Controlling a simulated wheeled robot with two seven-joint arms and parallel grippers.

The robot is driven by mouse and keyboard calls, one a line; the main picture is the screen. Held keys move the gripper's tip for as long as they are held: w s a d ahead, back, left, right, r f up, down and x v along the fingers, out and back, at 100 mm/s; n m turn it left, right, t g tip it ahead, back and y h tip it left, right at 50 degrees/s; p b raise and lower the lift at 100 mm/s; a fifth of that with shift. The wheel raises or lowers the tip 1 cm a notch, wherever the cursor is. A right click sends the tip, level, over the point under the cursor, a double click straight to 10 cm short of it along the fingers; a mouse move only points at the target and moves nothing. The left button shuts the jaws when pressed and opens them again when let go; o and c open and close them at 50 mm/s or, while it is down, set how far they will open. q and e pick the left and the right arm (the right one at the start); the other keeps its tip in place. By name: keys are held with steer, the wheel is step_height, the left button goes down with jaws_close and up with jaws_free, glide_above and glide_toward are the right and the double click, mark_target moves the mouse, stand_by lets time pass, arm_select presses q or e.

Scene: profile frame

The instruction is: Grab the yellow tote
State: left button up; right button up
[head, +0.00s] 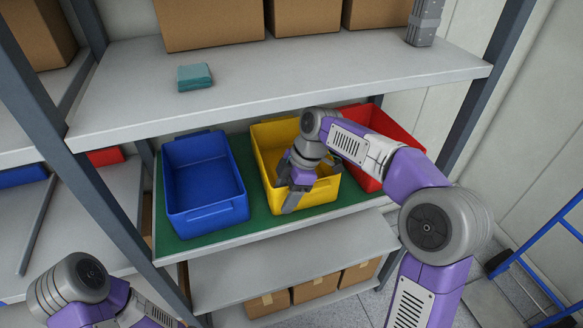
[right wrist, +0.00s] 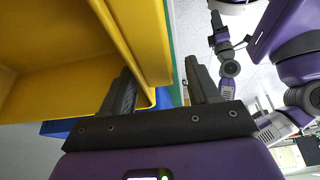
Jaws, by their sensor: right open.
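The yellow tote (head: 325,192) stands upright on the green-covered middle shelf, between a blue tote (head: 205,175) and a red tote (head: 378,120). My right gripper (head: 289,192) is over its near side, with the arm covering part of the tote. In the right wrist view the jaws are open, with one finger on the inner side of the yellow tote's wall (right wrist: 151,40) and the other outside. I cannot tell whether either finger touches the wall. My left arm is low at the left in the head view, its gripper out of frame; a small, unclear gripper (right wrist: 216,28) shows in the right wrist view.
The upper shelf (head: 300,75) holds cardboard boxes (head: 208,22), a teal folded item (head: 195,77) and a grey stack (head: 424,22). Shelf uprights (head: 480,90) stand on both sides. A blue-framed cart (head: 545,245) is at the right.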

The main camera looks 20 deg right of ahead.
jaws_close()
stand_by(0.3)
steer(key=shift+r, duration=0.1)
stand_by(1.0)
